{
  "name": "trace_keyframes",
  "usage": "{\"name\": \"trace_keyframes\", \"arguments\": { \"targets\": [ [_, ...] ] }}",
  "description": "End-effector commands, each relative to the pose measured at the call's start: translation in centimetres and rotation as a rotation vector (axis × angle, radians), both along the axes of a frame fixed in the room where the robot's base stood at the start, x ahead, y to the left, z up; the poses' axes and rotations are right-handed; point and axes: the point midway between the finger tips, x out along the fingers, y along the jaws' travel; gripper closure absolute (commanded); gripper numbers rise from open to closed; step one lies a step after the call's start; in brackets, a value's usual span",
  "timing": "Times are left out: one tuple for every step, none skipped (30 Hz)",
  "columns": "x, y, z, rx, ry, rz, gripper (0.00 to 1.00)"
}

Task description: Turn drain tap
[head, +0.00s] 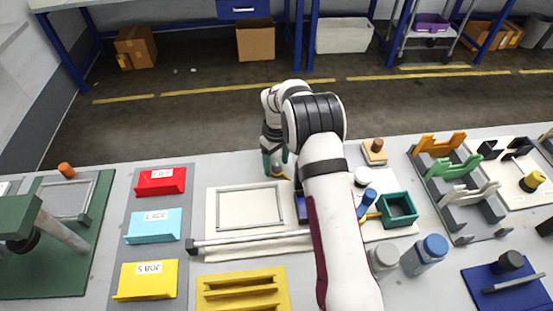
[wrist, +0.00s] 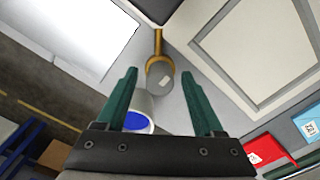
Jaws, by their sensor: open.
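My gripper (wrist: 158,80) is open, its two green fingers apart with nothing held between them. In the wrist view, a brass stem with a round grey end, which looks like the drain tap (wrist: 159,68), lies between the fingertips in the picture. Whether the fingers touch it I cannot tell. A white cup with a blue inside (wrist: 139,120) shows below it, partly behind the left finger. In the head view my gripper (head: 275,166) points down at the far edge of the table, beside the plotter frame (head: 249,186). The tap is mostly hidden there.
Red (head: 160,182), cyan (head: 153,226) and yellow (head: 147,281) job trays stand left of the plotter. A green square holder (head: 398,210), grey bottle (head: 383,262) and blue-capped bottle (head: 425,256) stand right of my arm. My arm hides part of the plotter.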

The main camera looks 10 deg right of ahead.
Motion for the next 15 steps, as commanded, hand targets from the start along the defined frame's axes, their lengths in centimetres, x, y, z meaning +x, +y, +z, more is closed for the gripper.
{"name": "trace_keyframes", "arguments": {
  "targets": [
    [0.0, 0.0, 0.3, 0.0, -0.001, 0.0, 0.31],
    [0.1, 0.0, 0.5, 0.0, -0.001, 0.0, 0.31],
    [0.1, 0.0, 1.1, 0.0, -0.001, 0.0, 0.31],
    [0.1, 0.0, 1.6, -0.001, -0.003, 0.001, 0.31],
    [0.1, 0.0, 2.3, 0.0, -0.004, 0.0, 0.31],
    [0.1, 0.0, 3.3, 0.001, -0.004, -0.001, 0.31],
    [0.1, 0.0, 4.2, 0.001, -0.004, -0.001, 0.31],
    [0.1, 0.0, 5.1, 0.0, -0.006, 0.0, 0.31],
    [0.1, 0.0, 6.3, 0.0, -0.006, 0.0, 0.31],
    [0.2, 0.0, 7.3, 0.001, -0.007, -0.001, 0.31],
    [0.1, 0.0, 8.2, 0.0, -0.006, 0.0, 0.31],
    [0.1, 0.0, 9.5, 0.0, -0.006, 0.0, 0.31],
    [0.1, 0.0, 10.4, 0.0, -0.006, -0.001, 0.31],
    [0.1, 0.0, 11.2, 0.0, -0.006, 0.0, 0.31],
    [0.1, 0.0, 12.2, 0.0, -0.005, 0.0, 0.31]
  ]
}}
